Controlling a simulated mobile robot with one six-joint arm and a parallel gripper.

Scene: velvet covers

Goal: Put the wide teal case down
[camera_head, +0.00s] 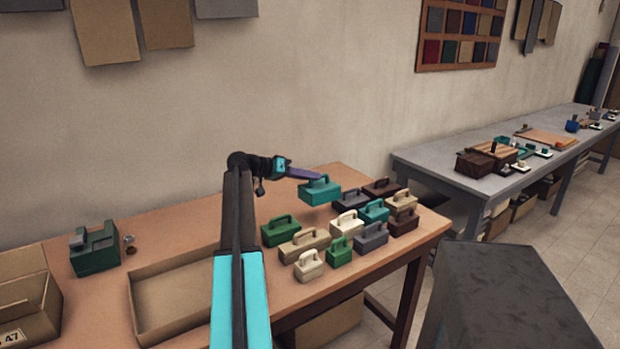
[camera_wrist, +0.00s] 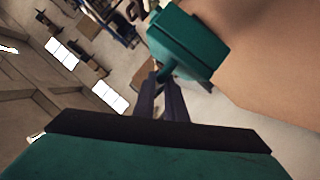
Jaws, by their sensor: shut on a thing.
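The wide teal case (camera_head: 320,191) has a handle on top and hangs from my gripper (camera_head: 312,175) at the back of the brown table (camera_head: 185,218). My gripper is shut on its handle. In the wrist view the teal case (camera_wrist: 185,45) shows at the upper middle, with the dark fingers of my gripper (camera_wrist: 163,82) reaching to its handle. The case appears to be above the tabletop, behind the group of other cases; the exact gap under it is hard to tell.
Several handled cases stand close together, among them a green case (camera_head: 281,231), a beige case (camera_head: 304,246) and a smaller teal case (camera_head: 374,211). An open cardboard tray (camera_head: 137,305) and a dark green device (camera_head: 95,252) are at left. Bare tabletop lies between device and cases.

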